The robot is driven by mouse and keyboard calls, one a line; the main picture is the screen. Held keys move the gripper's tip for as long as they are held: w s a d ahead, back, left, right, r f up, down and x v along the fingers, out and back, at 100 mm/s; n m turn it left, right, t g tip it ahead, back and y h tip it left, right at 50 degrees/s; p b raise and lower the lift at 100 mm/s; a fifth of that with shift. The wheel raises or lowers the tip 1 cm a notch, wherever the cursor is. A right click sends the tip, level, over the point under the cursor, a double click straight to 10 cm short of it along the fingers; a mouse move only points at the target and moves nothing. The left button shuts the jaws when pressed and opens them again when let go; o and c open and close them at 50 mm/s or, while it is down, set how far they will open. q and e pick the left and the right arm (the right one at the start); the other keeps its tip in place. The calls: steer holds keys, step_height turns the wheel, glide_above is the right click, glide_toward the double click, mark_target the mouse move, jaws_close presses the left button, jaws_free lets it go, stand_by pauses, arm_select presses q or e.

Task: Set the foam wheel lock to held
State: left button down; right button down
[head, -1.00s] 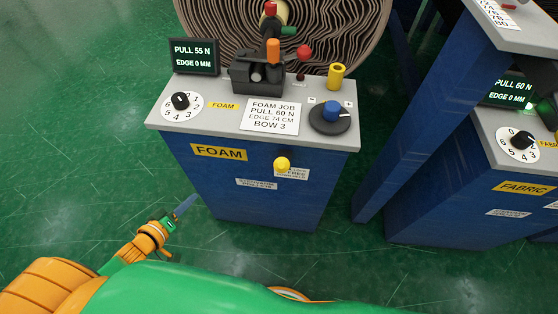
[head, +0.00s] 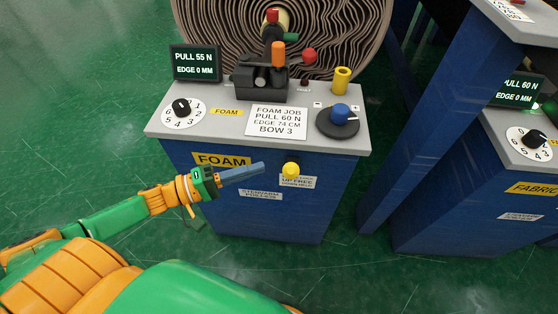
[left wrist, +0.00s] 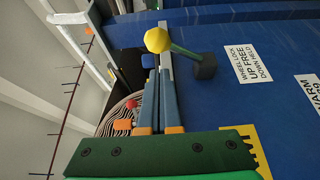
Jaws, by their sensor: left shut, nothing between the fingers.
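The foam wheel lock is a short lever with a yellow knob (head: 291,170) on the blue front of the foam stand, beside a white label reading up free, down held. In the left wrist view the yellow knob (left wrist: 157,40) stands on a dark stem from a black mount (left wrist: 205,66), and the lever seems to slant outward and up. My left gripper (head: 262,166) is shut and empty, with its blue-grey fingers pointing right, just left of the knob. In the left wrist view its fingertips (left wrist: 159,72) show close to the knob; I cannot tell a contact. My right gripper is out of view.
The foam stand's grey top (head: 215,140) overhangs above the lever, carrying a dial (head: 182,106), a blue knob (head: 341,113) and a yellow post (head: 342,80). A large foam roll (head: 345,35) is behind. The fabric stand (head: 440,205) is at right. Green floor is clear at left.

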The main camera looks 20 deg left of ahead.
mark_target(291, 171)
arm_select(q)
steer(key=x, duration=0.6)
steer(key=shift+w+d, duration=0.2)
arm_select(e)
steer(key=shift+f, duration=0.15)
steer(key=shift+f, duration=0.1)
arm_select(q)
steer(key=shift+s+f+m+b, duration=0.15)
steer(key=shift+s+m+b, duration=0.15)
steer(key=shift+b, duration=0.1)
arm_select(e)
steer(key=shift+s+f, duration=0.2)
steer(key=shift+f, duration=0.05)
